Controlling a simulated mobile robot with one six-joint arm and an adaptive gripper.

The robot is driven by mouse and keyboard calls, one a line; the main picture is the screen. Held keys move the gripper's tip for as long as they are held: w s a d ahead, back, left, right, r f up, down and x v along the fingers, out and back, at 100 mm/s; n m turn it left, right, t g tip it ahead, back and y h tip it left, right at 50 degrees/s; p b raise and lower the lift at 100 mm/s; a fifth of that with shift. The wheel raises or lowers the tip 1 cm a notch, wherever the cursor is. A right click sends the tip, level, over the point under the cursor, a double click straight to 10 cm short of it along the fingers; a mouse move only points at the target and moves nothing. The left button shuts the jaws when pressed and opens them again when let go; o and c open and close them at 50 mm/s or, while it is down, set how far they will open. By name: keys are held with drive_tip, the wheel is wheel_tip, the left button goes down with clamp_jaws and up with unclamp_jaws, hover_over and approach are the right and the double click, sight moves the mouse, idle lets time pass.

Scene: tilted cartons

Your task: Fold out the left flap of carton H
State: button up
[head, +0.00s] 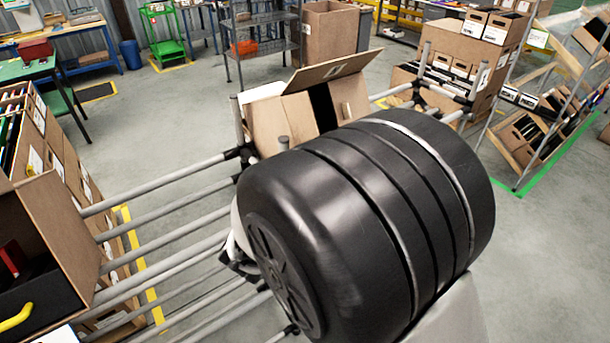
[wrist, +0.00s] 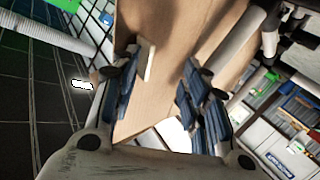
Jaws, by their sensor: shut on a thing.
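An open carton (head: 278,125) sits tilted on the pipe rack in the middle of the head view. No letter is readable on it, so I cannot confirm it is carton H. One long flap (head: 345,66) stands up at its back, and a paler flap (head: 262,93) shows at its left. The dark inside is partly visible. My black arm link hides its lower part and my gripper in the head view. In the wrist view my gripper (wrist: 166,84) has its blue-padded fingers on either side of a brown cardboard panel (wrist: 160,50), shut on it. Which flap this is, I cannot tell.
Grey pipes (head: 165,180) run left from the carton to another carton (head: 55,225) with a dark inside. More cartons (head: 470,55) stand at the back right. A tall carton (head: 328,32) and wire shelf (head: 262,40) stand behind.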

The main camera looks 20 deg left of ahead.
drive_tip(key=shift+a, duration=0.3)
drive_tip(key=v, duration=0.7)
drive_tip(key=shift+s+d, duration=0.2)
drive_tip(key=shift+s, duration=0.05)
drive_tip(key=shift+d+r, duration=0.1)
drive_tip(key=d+r+g+y+b, duration=0.35)
drive_tip(key=d+g+y, duration=0.2)
drive_tip(key=d, duration=0.25)
drive_tip(key=s+d+f+m+g+h, duration=0.1)
drive_tip(key=s+d+f+g+h, duration=0.1)
drive_tip(key=s+d, duration=0.8)
drive_tip(key=s+d+f+m+g+h+b, duration=0.1)
drive_tip(key=s+d+f+m+g+h, duration=0.1)
drive_tip(key=s+d, duration=0.8)
wheel_tip(320, 180, down, 2)
drive_tip(key=shift+d+m+g, duration=0.3)
drive_tip(key=shift+d+g, duration=0.45)
drive_tip(key=shift+g, duration=0.1)
drive_tip(key=shift+c, duration=0.2)
